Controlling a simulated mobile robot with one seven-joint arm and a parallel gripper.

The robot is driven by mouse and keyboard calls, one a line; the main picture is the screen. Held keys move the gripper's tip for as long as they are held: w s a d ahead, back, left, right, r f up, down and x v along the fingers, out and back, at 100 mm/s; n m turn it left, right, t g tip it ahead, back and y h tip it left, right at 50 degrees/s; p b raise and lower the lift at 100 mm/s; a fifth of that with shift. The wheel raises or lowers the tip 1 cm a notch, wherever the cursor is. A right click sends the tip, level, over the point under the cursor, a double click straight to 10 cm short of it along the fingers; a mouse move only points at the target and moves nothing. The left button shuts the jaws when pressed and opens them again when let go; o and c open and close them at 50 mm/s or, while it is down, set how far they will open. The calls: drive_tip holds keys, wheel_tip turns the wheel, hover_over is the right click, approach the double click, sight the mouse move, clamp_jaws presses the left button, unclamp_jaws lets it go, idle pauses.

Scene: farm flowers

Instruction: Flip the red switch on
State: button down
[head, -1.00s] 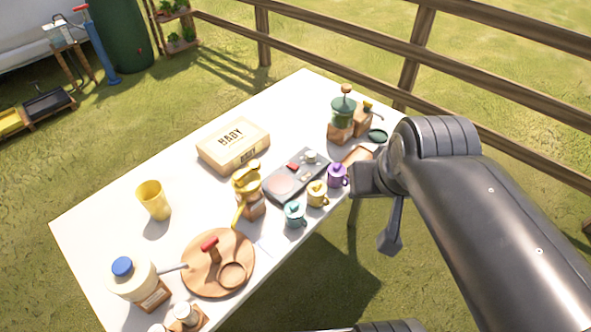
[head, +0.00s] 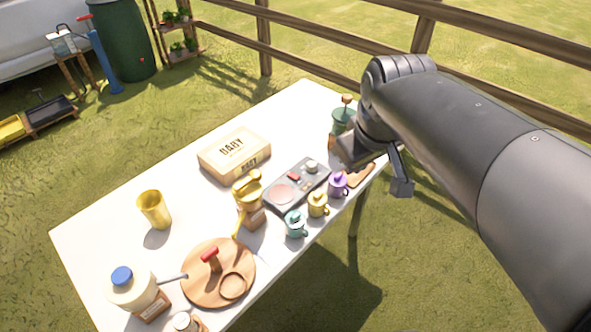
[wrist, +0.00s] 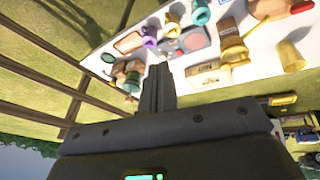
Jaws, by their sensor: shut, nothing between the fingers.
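The red switch (head: 294,177) is a small red block on a dark flat device (head: 275,201) in the middle of the table. The device also carries a round reddish pad and a pale knob. The device shows in the wrist view (wrist: 176,33) past the fingertips; the switch is too small there to read its position. My gripper (head: 343,157) is above the table's right part, right of the device and apart from it. In the wrist view the gripper's fingers (wrist: 159,68) are together, with nothing between them.
Purple, yellow and teal small pots (head: 317,203) line the device's front edge. A green-topped grinder (head: 343,117) stands beyond my gripper. The white table (head: 110,215) is bare at the left rear.

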drive_tip(key=w+a+n+g, duration=0.1)
drive_tip(key=w+a+n, duration=0.1)
drive_tip(key=w+n, duration=0.45)
drive_tip(key=n+g+h, duration=0.1)
drive_tip(key=n+g, duration=0.3)
drive_tip(key=n, duration=1.1)
hover_over(297, 177)
drive_tip(key=w+a, duration=0.2)
wheel_tip(297, 177, down, 15)
drive_tip(key=shift+s+f, duration=0.1)
drive_tip(key=shift+f, duration=0.1)
drive_tip(key=f, duration=0.4)
drive_tip(key=s+d+f, duration=0.1)
drive_tip(key=f, duration=0.8)
drive_tip(key=shift+s+d+f, duration=0.25)
drive_tip(key=shift+d+f, duration=0.05)
drive_tip(key=shift+f, duration=0.05)
drive_tip(key=shift+d+f, duration=0.1)
